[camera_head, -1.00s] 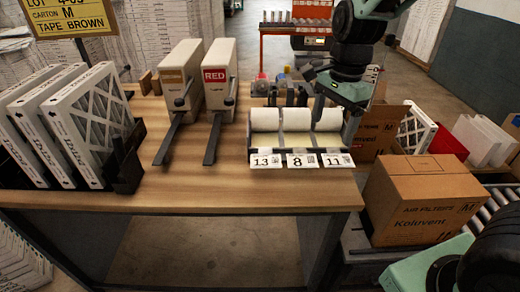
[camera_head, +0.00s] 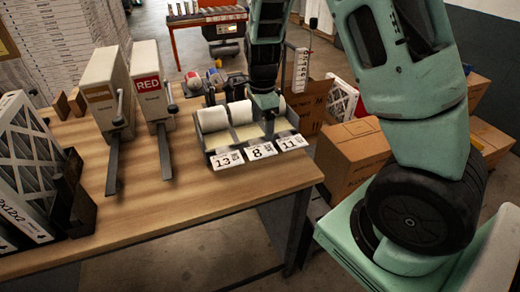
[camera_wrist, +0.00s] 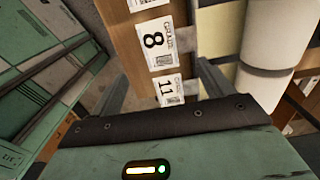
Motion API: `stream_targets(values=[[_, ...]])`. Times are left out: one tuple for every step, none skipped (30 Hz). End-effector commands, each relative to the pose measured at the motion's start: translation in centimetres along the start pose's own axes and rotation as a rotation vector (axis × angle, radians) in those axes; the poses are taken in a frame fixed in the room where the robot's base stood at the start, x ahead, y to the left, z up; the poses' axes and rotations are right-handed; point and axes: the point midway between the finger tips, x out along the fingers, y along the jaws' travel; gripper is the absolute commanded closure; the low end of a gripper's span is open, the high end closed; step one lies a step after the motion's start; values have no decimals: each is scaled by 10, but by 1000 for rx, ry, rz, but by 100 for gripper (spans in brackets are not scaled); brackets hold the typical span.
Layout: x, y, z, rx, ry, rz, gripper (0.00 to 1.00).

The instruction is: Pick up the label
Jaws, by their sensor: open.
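Three white labels hang at the front edge of a roll dispenser (camera_head: 207,146): label 13 (camera_head: 227,160), label 8 (camera_head: 262,151) and label 11 (camera_head: 291,142). White rolls (camera_head: 213,119) sit behind them. My gripper (camera_head: 268,116) is open over the right part of the dispenser, covering part of the right roll. In the wrist view, label 8 (camera_wrist: 155,40) and label 11 (camera_wrist: 169,90) show, with label 11 between the fingers of my gripper (camera_wrist: 163,88). No label is visibly held; finger contact cannot be told.
The table (camera_head: 150,220) has clear wood in front. Two box-shaped dispensers, one marked RED (camera_head: 148,86), stand left with long arms. Framed filters (camera_head: 30,165) stand at far left. Cartons (camera_head: 350,155) are at right, partly behind my arm.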

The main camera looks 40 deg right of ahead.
Motion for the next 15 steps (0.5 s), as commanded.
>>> stream_targets(values=[[8, 1, 0, 2, 1, 5, 20], [13, 1, -1, 1, 1, 4, 20], [17, 0, -1, 1, 1, 3, 20], [20, 0, 0, 1, 0, 3, 20], [22, 0, 0, 0, 0, 2, 20], [25, 0, 0, 0, 0, 1, 20], [26, 0, 0, 0, 0, 0, 20], [27, 0, 0, 0, 0, 1, 20], [29, 0, 0, 0, 0, 1, 20], [31, 0, 0, 0, 0, 1, 20], [34, 1, -1, 1, 0, 2, 20], [39, 1, -1, 1, 0, 4, 20], [43, 1, -1, 1, 1, 4, 20], [47, 1, -1, 1, 0, 5, 20], [53, 1, -1, 2, 0, 4, 20]])
